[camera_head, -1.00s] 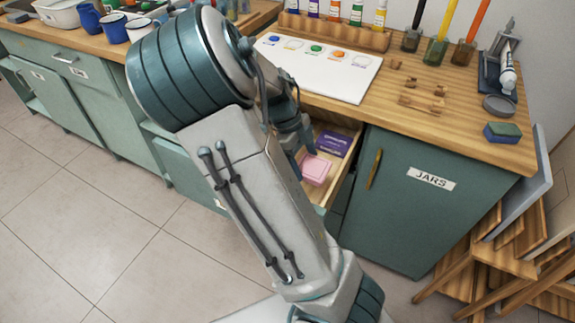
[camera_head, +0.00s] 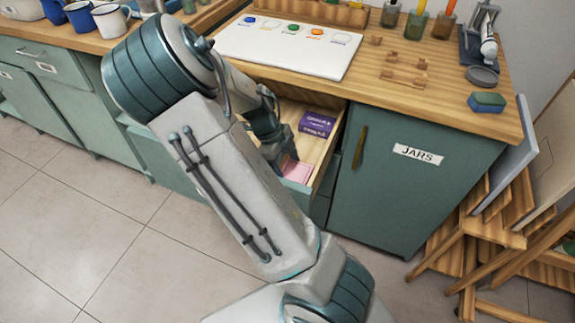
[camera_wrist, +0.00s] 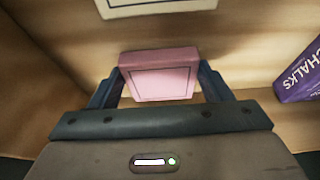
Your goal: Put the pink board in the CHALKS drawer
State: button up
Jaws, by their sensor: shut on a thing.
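The pink board (camera_head: 297,171), a small thick block, is between the fingers of my gripper (camera_wrist: 162,72). It also shows in the wrist view (camera_wrist: 160,82), with a finger against each side. My gripper is shut on it and is inside the open drawer (camera_head: 328,172). In the head view my arm hides part of the drawer and of the board. A purple CHALKS box (camera_head: 317,123) lies in the drawer; it shows at the right edge of the wrist view (camera_wrist: 300,77). I cannot tell whether the board touches the drawer floor.
The wooden counter (camera_head: 430,105) above carries a white paint sheet (camera_head: 290,50), jars and a sponge (camera_head: 487,102). The closed JARS cabinet (camera_head: 400,190) stands right of the drawer. Wooden easels (camera_head: 500,235) lean farther right. Floor is clear at left.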

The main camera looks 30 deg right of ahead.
jog(key=o, duration=1)
jog(key=shift+f, duration=0.1)
jog(key=shift+c, duration=0.2)
jog(key=p+v, duration=0.3)
jog(key=v, duration=0.9)
jog(key=shift+p, duration=0.35)
